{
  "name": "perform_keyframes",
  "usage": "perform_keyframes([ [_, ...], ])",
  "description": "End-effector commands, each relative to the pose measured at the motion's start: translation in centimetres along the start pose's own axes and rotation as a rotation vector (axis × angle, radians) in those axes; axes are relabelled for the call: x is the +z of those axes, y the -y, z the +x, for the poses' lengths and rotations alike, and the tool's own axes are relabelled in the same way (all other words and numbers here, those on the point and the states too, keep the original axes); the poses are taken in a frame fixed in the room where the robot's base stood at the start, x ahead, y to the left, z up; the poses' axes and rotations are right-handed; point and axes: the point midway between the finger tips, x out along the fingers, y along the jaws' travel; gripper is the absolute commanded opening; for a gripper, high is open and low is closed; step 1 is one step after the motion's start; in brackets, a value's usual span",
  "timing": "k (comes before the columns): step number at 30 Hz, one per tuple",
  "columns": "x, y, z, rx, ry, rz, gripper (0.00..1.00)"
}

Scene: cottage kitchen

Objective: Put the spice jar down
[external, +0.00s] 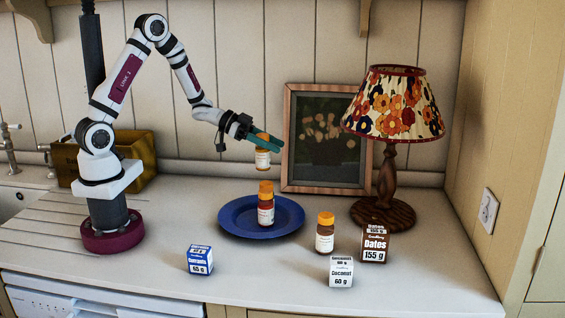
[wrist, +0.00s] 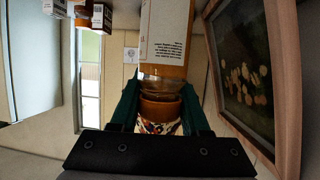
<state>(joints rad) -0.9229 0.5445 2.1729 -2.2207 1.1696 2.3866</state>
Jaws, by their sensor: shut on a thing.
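My gripper (external: 268,140) has green fingers and is shut on a spice jar (external: 262,160) with an orange cap and white label. It holds the jar upright in the air, above the back of the blue plate as seen in the external view. In the wrist view the held jar (wrist: 163,40) stands out between the fingers, label showing. A second, similar jar (external: 265,208) stands upright on the blue plate (external: 233,218). A third jar (external: 325,236) stands on the counter to the right of the plate.
Boxes of currants (external: 200,260), coconut (external: 341,271) and dates (external: 375,244) stand on the counter. A framed picture (external: 300,180) leans behind the plate, close to the held jar. A lamp (external: 390,185) stands at right. Bare counter (external: 270,275) lies in front of the plate.

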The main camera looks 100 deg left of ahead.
Motion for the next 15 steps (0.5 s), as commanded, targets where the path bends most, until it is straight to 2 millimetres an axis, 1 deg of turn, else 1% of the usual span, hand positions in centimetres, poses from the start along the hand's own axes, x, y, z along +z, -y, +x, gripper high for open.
perform_keyframes([
  [1, -1.2, -1.2, 0.0, 0.038, -0.004, 0.022, 0.0],
  [2, -2.0, -2.2, -0.1, 0.068, -0.003, 0.035, 0.0],
  [5, -4.6, -6.3, -0.7, 0.192, -0.004, 0.089, 0.0],
  [6, -5.6, -8.2, -1.1, 0.248, -0.003, 0.111, 0.0],
  [8, -6.8, -11.1, -1.9, 0.335, -0.002, 0.147, 0.0],
  [9, -7.5, -13.0, -2.6, 0.392, -0.001, 0.17, 0.0],
  [12, -8.4, -16.9, -4.3, 0.515, 0.0, 0.218, 0.0],
  [15, -8.7, -19.3, -5.5, 0.591, 0.001, 0.247, 0.0],
])
